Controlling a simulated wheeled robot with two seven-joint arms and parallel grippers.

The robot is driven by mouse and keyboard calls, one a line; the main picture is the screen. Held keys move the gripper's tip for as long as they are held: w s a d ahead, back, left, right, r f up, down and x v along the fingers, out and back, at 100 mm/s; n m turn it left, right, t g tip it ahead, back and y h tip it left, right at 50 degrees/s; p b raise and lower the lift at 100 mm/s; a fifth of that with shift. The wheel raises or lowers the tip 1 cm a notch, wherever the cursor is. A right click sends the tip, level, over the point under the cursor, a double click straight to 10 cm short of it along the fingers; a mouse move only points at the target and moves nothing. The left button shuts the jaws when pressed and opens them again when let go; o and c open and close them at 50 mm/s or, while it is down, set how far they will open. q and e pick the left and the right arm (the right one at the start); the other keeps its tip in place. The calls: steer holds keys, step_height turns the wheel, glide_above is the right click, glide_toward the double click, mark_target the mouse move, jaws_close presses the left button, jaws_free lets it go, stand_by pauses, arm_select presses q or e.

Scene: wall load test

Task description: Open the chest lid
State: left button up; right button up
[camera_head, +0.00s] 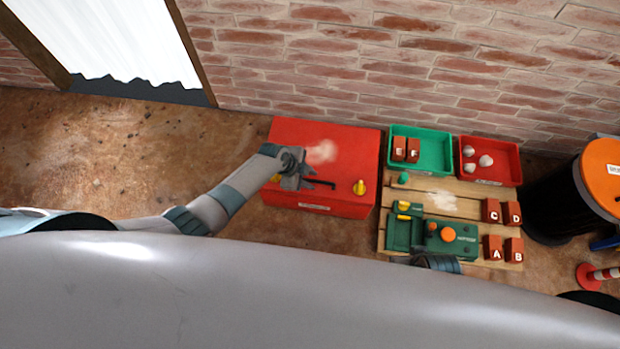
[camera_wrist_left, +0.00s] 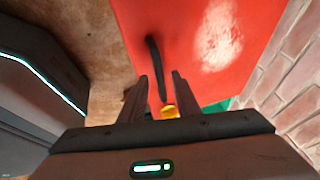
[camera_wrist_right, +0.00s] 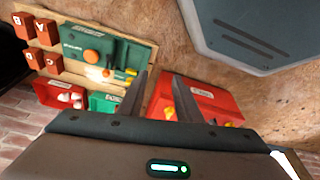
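The red chest (camera_head: 345,140) stands on the floor against the brick wall, its lid down. A black bar handle (camera_head: 318,182) is on it near the front edge, with a yellow knob-like piece (camera_head: 360,187) to the right. My left gripper (camera_head: 303,172) is over the chest's front left part, at the handle's left end. In the left wrist view, its fingers (camera_wrist_left: 163,85) are apart and the handle (camera_wrist_left: 153,55) runs between and beyond them; contact cannot be told. My right gripper (camera_wrist_right: 162,80) is open and empty, with the chest (camera_wrist_right: 205,98) beyond its fingers.
Right of the chest is a wooden board (camera_head: 460,200) with a green device (camera_head: 455,240) and red lettered blocks. A green tray (camera_head: 435,150) and a red tray (camera_head: 505,160) stand behind it. A black drum with an orange top (camera_head: 603,175) is far right. Floor left of the chest is clear.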

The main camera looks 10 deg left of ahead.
arm_select(q)
steer(key=shift+c, duration=0.2)
jaws_close()
arm_select(e)
steer(key=shift+r, duration=0.1)
